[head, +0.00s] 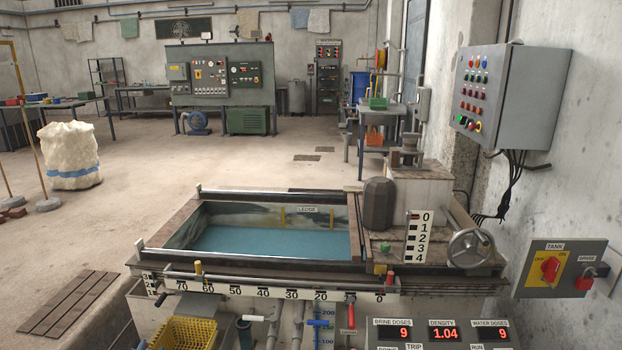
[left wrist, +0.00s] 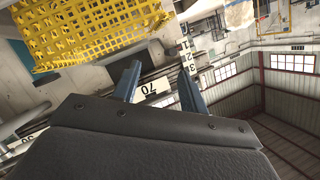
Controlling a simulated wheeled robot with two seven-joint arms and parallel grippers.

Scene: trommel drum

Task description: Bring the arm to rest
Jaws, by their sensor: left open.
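My left gripper (left wrist: 158,86) shows in the left wrist view, its two blue-grey fingers spread apart with nothing between them. The scale strip with the number 70 (left wrist: 152,87) shows behind the fingers, and the yellow basket (left wrist: 85,35) is at the upper left of that view. Neither of my arms can be made out in the head view. My right gripper is in neither view.
In the head view, the tank of blue liquid (head: 265,241) has a rail and scale strip (head: 237,290) along its front. The yellow basket (head: 187,335) is at the bottom left. A handwheel (head: 470,248) and switch panel (head: 560,268) are at the right.

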